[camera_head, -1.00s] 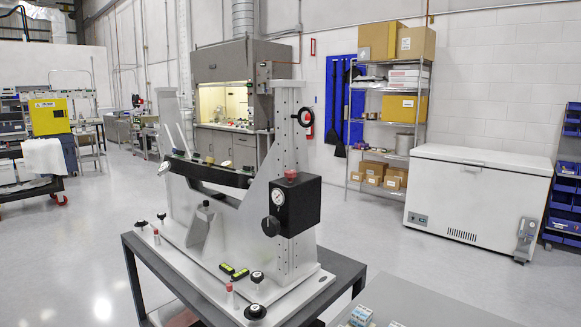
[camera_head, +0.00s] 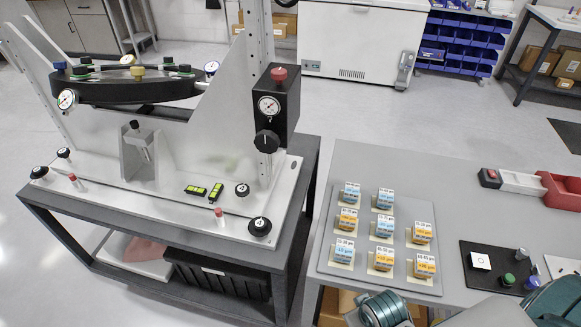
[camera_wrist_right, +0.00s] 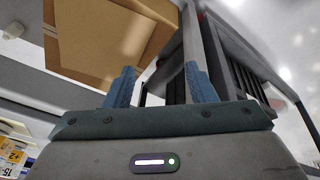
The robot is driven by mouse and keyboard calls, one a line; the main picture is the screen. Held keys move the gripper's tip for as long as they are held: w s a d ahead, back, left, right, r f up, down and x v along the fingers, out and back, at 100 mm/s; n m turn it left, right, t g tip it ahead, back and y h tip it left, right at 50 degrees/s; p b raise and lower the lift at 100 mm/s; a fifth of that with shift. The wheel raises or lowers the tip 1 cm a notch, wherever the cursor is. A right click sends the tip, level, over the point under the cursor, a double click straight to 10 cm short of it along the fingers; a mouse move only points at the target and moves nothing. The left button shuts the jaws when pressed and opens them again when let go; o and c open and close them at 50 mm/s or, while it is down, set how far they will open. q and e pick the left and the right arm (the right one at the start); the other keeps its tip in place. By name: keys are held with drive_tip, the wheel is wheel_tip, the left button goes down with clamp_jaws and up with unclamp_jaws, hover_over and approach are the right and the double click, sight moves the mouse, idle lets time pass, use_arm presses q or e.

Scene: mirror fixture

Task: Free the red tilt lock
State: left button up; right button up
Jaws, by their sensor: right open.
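The mirror fixture (camera_head: 205,160) stands on a grey cart at the left of the head view. A round black mirror cell (camera_head: 125,90) with small gauges hangs tilted in its frame. A red knob (camera_head: 279,73) tops a black box with a dial gauge and black knob on the right upright. Red-topped pegs stand on the base, one at the left (camera_head: 72,178) and one at the front right (camera_head: 219,213). I cannot tell which red part is the tilt lock. My right gripper (camera_wrist_right: 159,74) is open and empty, apart from the fixture. My left gripper is out of view.
A grey table (camera_head: 400,175) adjoins the cart, with a tray (camera_head: 333,210) of several labelled blocks. A black mat (camera_head: 489,290) with small knobs and a red bin (camera_head: 560,192) lie farther right. Cardboard boxes (camera_wrist_right: 95,45) fill the right wrist view's upper left.

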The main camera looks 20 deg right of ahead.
wheel_tip(320, 180, up, 8)
drive_tip(key=w+t+p, duration=0.1)
drive_tip(key=n+t+y, duration=0.5)
drive_tip(key=t+y, duration=0.5)
drive_tip(key=t, duration=0.1)
approach(285, 73)
drive_tip(key=p+x, duration=0.5)
drive_tip(key=x, duration=0.5)
drive_tip(key=shift+w, duration=0.1)
drive_tip(key=shift+x, duration=0.8)
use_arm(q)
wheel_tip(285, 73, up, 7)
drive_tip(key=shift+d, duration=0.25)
use_arm(e)
drive_tip(key=shift+f, duration=0.1)
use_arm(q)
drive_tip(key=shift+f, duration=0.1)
